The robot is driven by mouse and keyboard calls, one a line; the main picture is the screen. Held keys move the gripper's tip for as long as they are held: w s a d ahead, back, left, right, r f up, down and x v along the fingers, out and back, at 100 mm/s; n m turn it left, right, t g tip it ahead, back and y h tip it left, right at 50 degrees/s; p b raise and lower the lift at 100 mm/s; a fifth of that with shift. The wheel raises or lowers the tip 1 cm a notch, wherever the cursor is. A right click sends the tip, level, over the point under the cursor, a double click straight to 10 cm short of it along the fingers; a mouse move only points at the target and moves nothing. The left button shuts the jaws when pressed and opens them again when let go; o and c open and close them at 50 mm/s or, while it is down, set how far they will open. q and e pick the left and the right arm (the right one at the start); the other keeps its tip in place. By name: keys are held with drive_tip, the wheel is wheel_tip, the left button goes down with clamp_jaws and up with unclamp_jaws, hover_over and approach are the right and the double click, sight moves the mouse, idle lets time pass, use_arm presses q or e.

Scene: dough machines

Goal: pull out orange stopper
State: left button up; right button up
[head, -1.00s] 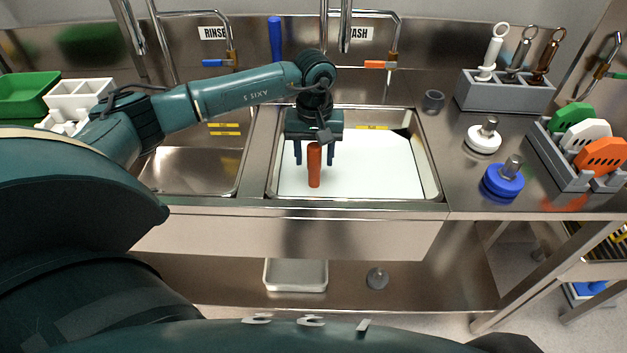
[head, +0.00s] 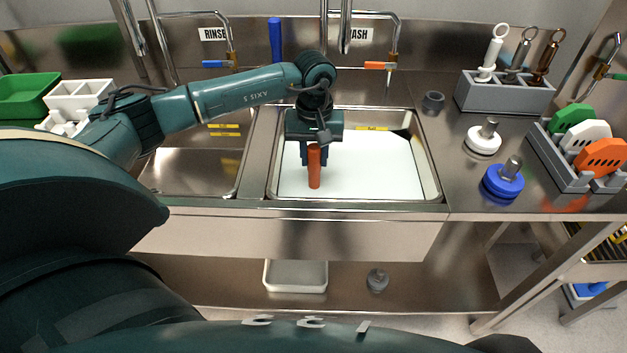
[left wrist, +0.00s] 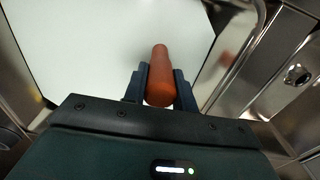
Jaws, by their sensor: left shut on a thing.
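The orange stopper (head: 314,170) stands upright in the right sink basin, the one under the WASH label, with its lower part in the white surface (head: 370,172). My left gripper (head: 311,158) points down at the stopper and is shut on its upper part. In the left wrist view the stopper (left wrist: 160,78) sits between the two dark fingers of the left gripper (left wrist: 160,88). Whether the stopper has lifted at all cannot be told. My right gripper is not in view.
The steel rim (head: 345,203) surrounds the basin. A tap spout (head: 346,25) hangs behind my wrist. The blue knob piece (head: 503,182) and white knob piece (head: 482,142) stand on the right counter, near grey racks. The left basin (head: 185,172) looks empty.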

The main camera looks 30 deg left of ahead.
sight(314, 146)
use_arm(q)
clamp_jaws()
drive_tip(key=shift+r, duration=0.4)
drive_tip(key=shift+r+p, duration=0.95)
drive_tip(key=shift+r, duration=0.35)
